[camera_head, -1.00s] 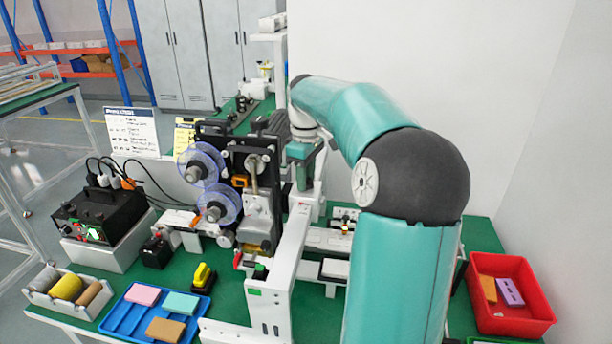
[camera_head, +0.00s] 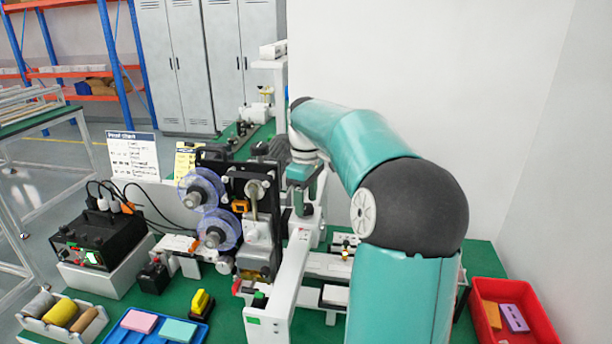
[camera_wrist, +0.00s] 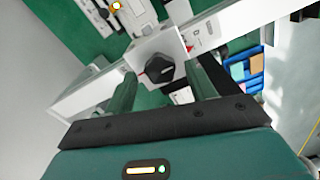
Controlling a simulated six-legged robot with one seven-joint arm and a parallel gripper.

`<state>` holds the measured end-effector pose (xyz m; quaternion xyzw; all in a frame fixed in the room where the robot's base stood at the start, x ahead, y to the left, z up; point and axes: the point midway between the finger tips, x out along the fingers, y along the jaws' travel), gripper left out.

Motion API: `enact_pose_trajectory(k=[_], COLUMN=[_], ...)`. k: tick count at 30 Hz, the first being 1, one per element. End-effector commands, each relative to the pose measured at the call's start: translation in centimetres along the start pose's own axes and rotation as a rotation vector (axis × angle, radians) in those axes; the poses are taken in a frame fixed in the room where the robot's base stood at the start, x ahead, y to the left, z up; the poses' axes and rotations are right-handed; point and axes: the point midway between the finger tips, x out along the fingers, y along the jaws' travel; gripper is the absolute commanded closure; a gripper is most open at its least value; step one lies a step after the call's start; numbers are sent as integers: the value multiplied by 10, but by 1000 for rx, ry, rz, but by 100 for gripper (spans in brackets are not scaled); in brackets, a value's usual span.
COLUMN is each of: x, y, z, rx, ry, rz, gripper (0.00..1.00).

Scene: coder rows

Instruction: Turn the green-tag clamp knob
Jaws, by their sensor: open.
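In the wrist view a black knob (camera_wrist: 160,71) with a red mark beside it sits on a white bracket (camera_wrist: 152,46). My gripper (camera_wrist: 161,66) is open, with its two green fingers on either side of the knob in the picture. I cannot tell whether they touch it. In the head view my gripper (camera_head: 299,200) points down above the white frame, right of the reel machine, and the knob under it is not clear. A small green tag (camera_head: 253,321) is on the front of the white frame (camera_head: 275,305). No green tag is clear beside the knob in the wrist view.
The machine with two clear reels (camera_head: 213,230) stands close left of my gripper. A blue tray (camera_head: 192,339), a yellow-and-black block (camera_head: 201,303) and a black power box (camera_head: 95,243) are further left. A red bin (camera_head: 537,311) is at right. A white wall stands behind my arm.

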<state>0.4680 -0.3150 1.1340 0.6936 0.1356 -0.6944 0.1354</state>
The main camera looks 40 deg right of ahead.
Motion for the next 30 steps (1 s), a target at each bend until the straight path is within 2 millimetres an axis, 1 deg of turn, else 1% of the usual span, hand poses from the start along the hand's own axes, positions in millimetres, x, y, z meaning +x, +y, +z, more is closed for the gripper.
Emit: enact_pose_trajectory(k=[5,12,15,18,21,30], x=[-35,-88,-106,-118,-126,-128], y=[0,0,0,0,0,0], z=[-1,-1,-1,-1,0,0], rx=[0,-2,-1,-2,-1,0], ry=[4,3,2,2,1,0], rz=[4,3,2,0,0,-1], gripper=[44,44,44,44,44,44])
